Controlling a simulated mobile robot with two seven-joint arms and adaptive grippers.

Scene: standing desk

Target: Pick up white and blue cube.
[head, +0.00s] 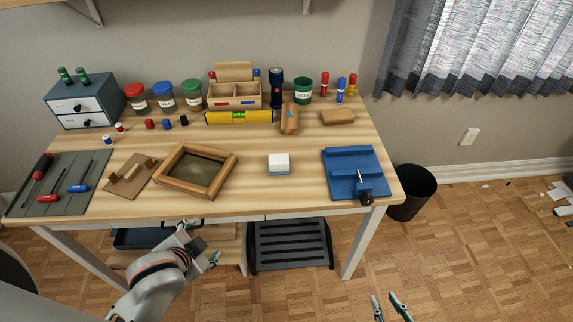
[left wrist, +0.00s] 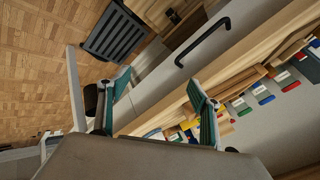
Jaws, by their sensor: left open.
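The white and blue cube (head: 278,162) sits on the desk top, right of centre in the head view, white above with a blue lower part. Nothing touches it. My left gripper (head: 203,244) is in front of the desk's front edge, below and left of the cube in the head view. Its fingers also show spread and empty in the left wrist view (left wrist: 160,82). I cannot make out the cube in the left wrist view. My right gripper (head: 387,301) is at the bottom edge of the head view, away from the desk, with its two fingers apart and nothing between them.
A wooden frame tray (head: 171,186) lies left of the cube, and a blue vise-like fixture (head: 350,162) lies right of it. The desk (head: 255,197) is bare around the cube. A drawer handle (left wrist: 203,41) shows in the left wrist view. A black bin (head: 412,187) stands at right.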

